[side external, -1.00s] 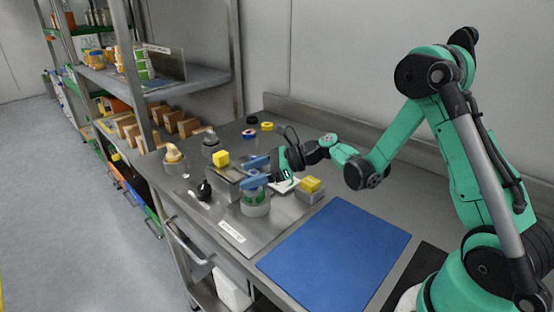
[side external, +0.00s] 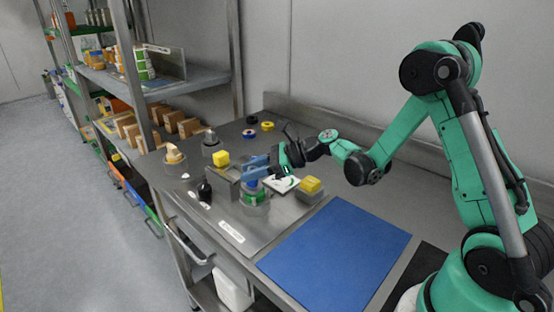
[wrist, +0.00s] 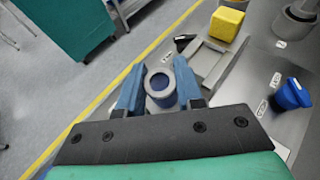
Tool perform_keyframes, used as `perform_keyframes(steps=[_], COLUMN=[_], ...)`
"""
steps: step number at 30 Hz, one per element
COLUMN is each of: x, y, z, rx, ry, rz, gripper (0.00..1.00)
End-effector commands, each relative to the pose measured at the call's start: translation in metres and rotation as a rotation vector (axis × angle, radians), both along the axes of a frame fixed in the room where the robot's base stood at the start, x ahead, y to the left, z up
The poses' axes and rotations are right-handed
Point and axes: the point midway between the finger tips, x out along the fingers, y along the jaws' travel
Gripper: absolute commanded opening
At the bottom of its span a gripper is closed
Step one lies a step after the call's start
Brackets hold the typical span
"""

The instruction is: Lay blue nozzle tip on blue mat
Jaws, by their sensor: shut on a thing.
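My gripper (side external: 258,170) is shut on the blue nozzle tip. In the wrist view, the tip (wrist: 161,98) shows end-on as a blue-grey ring with an open centre, between the two blue fingers (wrist: 158,88). In the side view the fingers mostly hide it; a bit of blue (side external: 252,184) shows just below them, over a clear, green-banded holder (side external: 255,198). I cannot tell whether the tip is fully clear of the holder. The blue mat (side external: 335,250) lies flat and empty on the bench, nearer my base.
Another yellow block (side external: 220,158), a dark bottle-like piece (side external: 205,192) and tan (side external: 173,154) and grey (side external: 210,142) cone-topped pieces stand beyond. Rings lie at the back.

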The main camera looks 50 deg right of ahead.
Motion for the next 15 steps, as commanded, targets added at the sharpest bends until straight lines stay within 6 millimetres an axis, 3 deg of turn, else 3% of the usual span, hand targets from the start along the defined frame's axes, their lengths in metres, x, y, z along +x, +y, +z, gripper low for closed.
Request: perform_keyframes(steps=[5, 15], x=[-0.001, -0.001], y=[0.000, 0.001], z=[0.023, 0.113], rx=[0.000, 0.000], ry=[0.000, 0.000], rz=[0.000, 0.000], gripper=[0.00, 0.00])
